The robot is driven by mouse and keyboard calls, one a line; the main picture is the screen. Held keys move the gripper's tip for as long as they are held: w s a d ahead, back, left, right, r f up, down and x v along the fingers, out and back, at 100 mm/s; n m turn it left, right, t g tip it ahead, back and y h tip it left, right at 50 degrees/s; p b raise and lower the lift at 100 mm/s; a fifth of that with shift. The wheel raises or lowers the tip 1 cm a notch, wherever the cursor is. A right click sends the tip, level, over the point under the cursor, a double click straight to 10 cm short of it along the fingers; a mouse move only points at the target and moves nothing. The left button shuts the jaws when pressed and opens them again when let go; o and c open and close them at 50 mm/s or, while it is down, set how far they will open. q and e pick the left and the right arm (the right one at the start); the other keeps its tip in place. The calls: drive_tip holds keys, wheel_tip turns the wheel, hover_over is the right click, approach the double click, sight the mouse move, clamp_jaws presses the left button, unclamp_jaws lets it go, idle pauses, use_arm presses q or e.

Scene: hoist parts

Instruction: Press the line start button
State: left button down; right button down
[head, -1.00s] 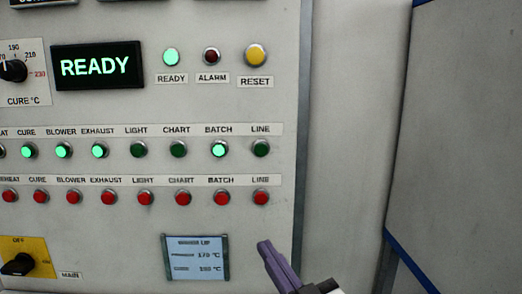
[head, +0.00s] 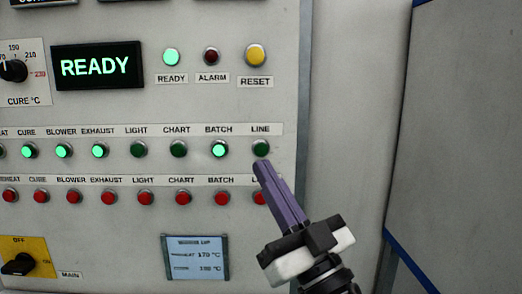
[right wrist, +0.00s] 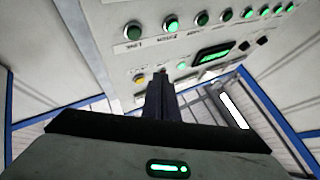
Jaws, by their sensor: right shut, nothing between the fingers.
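The line start button (head: 260,148) is the dark, unlit green button under the LINE label at the right end of the green row. It also shows at the upper left in the right wrist view (right wrist: 133,31). My right gripper (head: 260,166) has its purple fingers shut and empty, pointing up at the panel. In the head view its tips are just below the line start button; I cannot tell the gap to the panel. The fingers partly cover the red LINE button (head: 260,198). My left gripper is not in view.
The lit green BATCH button (head: 219,149) is just left of the line start button. A row of red buttons lies below, and the yellow RESET button (head: 255,55) above. The display (head: 98,66) reads READY. The panel right of the buttons is bare.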

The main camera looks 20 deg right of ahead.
sight(261, 149)
drive_tip(key=w+d+b, duration=0.1)
drive_tip(key=w+d, duration=0.1)
drive_tip(key=w, duration=0.5)
drive_tip(key=shift+w, duration=0.2)
drive_tip(key=shift+d+b, duration=0.1)
drive_tip(key=shift+b, duration=0.2)
idle(1.6)
drive_tip(key=shift+w+d, duration=0.1)
drive_tip(key=shift+w, duration=0.35)
drive_tip(key=shift+w+d+b, duration=0.1)
drive_tip(key=shift+w+b, duration=0.3)
drive_tip(key=shift+b, duration=0.1)
idle(0.4)
idle(0.3)
drive_tip(key=shift+s+a, duration=0.2)
drive_tip(key=shift+s, duration=0.65)
